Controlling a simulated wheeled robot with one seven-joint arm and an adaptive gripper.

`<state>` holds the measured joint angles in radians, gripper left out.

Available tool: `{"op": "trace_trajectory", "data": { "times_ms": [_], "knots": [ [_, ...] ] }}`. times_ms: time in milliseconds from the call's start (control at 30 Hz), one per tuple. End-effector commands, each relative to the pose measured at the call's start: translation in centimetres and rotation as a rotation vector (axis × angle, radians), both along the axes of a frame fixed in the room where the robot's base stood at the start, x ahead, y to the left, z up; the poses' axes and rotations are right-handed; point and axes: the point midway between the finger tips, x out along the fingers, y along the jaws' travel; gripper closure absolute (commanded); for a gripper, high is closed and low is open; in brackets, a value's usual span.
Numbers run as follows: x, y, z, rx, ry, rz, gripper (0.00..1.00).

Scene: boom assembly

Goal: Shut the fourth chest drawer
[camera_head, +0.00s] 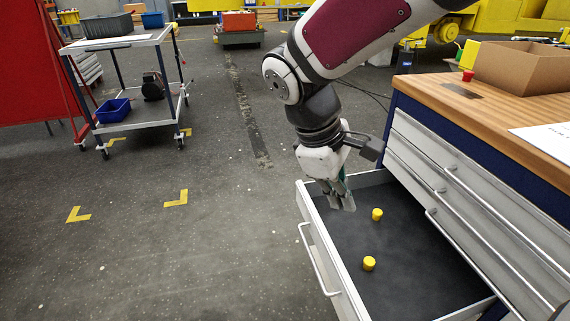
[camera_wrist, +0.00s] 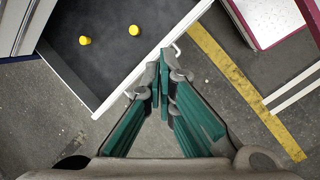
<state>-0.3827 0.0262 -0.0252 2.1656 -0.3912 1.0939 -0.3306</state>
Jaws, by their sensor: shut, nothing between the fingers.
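The chest (camera_head: 392,98) has a wooden top and grey drawers with bar handles. A low drawer, which looks like the fourth, is pulled out; its front panel (camera_head: 322,235) and handle (camera_head: 312,258) face left. Two yellow cylinders (camera_head: 369,264) (camera_head: 377,214) stand on its dark floor. In the wrist view its front edge (camera_wrist: 113,98) runs diagonally, with the handle (camera_wrist: 177,47) outside it. My gripper (camera_head: 345,203) is shut and empty. Its fingertips (camera_wrist: 160,74) overlap the front edge and handle area in the wrist view; the height gap and any contact cannot be told.
The drawers above look closed. A cardboard box (camera_head: 520,70), a red button (camera_head: 467,76) and a paper sheet (camera_head: 548,138) are on the chest top. A white trolley (camera_head: 140,118) with a blue bin (camera_head: 112,110) stands far left. The floor left of the drawer is clear.

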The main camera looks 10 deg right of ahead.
Motion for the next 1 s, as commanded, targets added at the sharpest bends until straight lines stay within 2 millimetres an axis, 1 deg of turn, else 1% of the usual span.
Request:
{"op": "trace_trajectory", "data": {
  "times_ms": [33,167,200,267,300,400,500,600,733,867,1000],
  "knots": [
    [1.7,1.0,-3.1,-0.042,0.041,0.068,1.00],
    [4.9,3.3,-8.5,-0.143,0.129,0.237,1.00],
    [5.8,4.0,-10.3,-0.176,0.156,0.289,1.00],
    [7.0,5.2,-13.0,-0.225,0.197,0.367,1.00],
    [7.7,6.0,-14.8,-0.256,0.223,0.417,1.00],
    [9.1,7.8,-18.9,-0.328,0.278,0.529,1.00],
    [10.0,9.1,-22.0,-0.387,0.322,0.615,1.00],
    [10.6,10.0,-23.9,-0.423,0.348,0.671,1.00],
    [10.9,10.3,-24.9,-0.443,0.362,0.698,1.00],
    [10.9,9.6,-25.6,-0.445,0.365,0.699,1.00],
    [11.1,8.0,-27.3,-0.444,0.366,0.699,1.00]
  ]
}}
